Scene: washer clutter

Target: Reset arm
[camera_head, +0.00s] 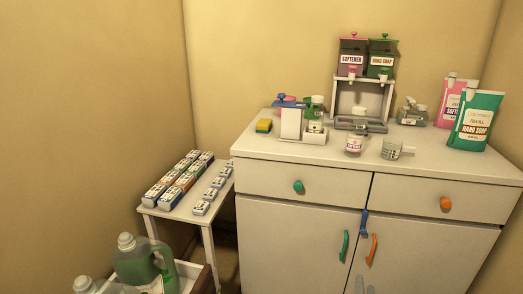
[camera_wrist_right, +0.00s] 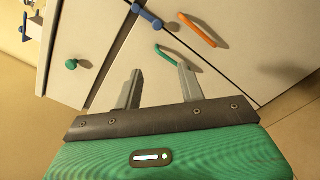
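My right gripper (camera_wrist_right: 160,72) shows in the right wrist view with its two grey fingers apart and nothing between them. It is in front of the white cabinet (camera_wrist_right: 100,40). Only what look like its fingertips (camera_head: 364,287) show at the bottom edge of the head view, below the green door handle (camera_head: 344,246) and orange door handle (camera_head: 371,250). The same green handle (camera_wrist_right: 168,53) and orange handle (camera_wrist_right: 197,30) are beyond the fingers in the wrist view. My left gripper is in neither view.
The cabinet (camera_head: 290,230) top holds a dispenser stand (camera_head: 361,84), refill pouches (camera_head: 475,120), a jar (camera_head: 355,144), bottles and a yellow sponge (camera_head: 264,126). A low side table (camera_head: 183,212) holds rows of small boxes. A green jug (camera_head: 137,262) stands at lower left. A blue latch (camera_head: 364,222) spans the doors.

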